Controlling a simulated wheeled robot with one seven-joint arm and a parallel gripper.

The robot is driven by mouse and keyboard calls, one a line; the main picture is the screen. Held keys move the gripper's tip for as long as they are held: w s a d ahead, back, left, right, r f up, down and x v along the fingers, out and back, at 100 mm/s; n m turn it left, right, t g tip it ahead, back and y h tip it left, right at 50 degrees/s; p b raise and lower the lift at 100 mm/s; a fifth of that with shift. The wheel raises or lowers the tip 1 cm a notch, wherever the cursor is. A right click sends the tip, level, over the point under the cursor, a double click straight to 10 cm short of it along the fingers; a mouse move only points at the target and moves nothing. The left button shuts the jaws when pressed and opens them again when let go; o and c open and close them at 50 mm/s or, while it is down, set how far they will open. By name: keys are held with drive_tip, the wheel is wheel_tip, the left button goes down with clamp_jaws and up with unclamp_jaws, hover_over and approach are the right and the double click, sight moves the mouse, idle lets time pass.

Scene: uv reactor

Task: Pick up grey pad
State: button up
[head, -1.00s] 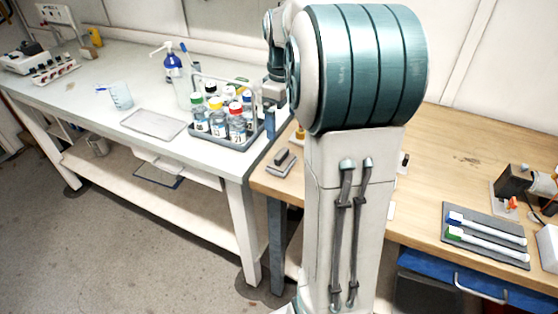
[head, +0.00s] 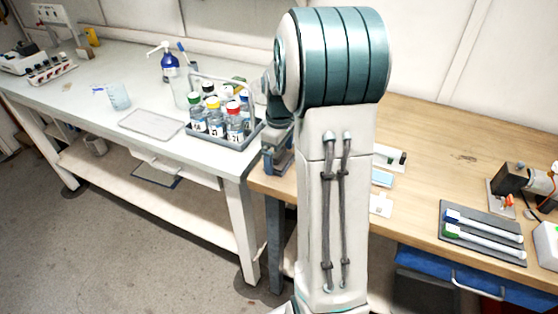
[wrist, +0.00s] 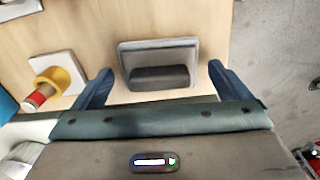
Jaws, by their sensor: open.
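The grey pad (wrist: 128,56) lies on the wooden bench top near its edge, with a darker grey raised block (wrist: 160,77) on it. My gripper (wrist: 160,72) is open, with one blue finger on each side of the pad in the wrist view. Its fingers look apart from the pad, and how far above the bench they are is hard to tell. In the head view my gripper (head: 277,165) is low over the bench's left corner and mostly hides the pad.
In the wrist view a white square with a yellow ring (wrist: 62,78) and a red-banded piece sits left of the gripper. The bottle caddy (head: 256,133) stands on the white table just left of my gripper. A dark mat (head: 481,259) with brushes lies far right.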

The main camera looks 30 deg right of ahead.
sight(280, 152)
drive_tip(key=c, duration=1.1)
drive_tip(key=shift+r, duration=0.15)
drive_tip(key=shift+r, duration=0.25)
wheel_tip(280, 152, up, 4)
drive_tip(key=shift+f, duration=0.15)
drive_tip(key=s+d+r, duration=0.2)
drive_tip(key=s, duration=0.1)
drive_tip(key=s+d+r, duration=0.2)
drive_tip(key=s, duration=0.1)
drive_tip(key=s+d+r+b, duration=0.1)
drive_tip(key=s+d+r, duration=0.1)
drive_tip(key=s+d, duration=0.1)
drive_tip(key=shift+s+r, duration=0.15)
drive_tip(key=shift+r, duration=0.15)
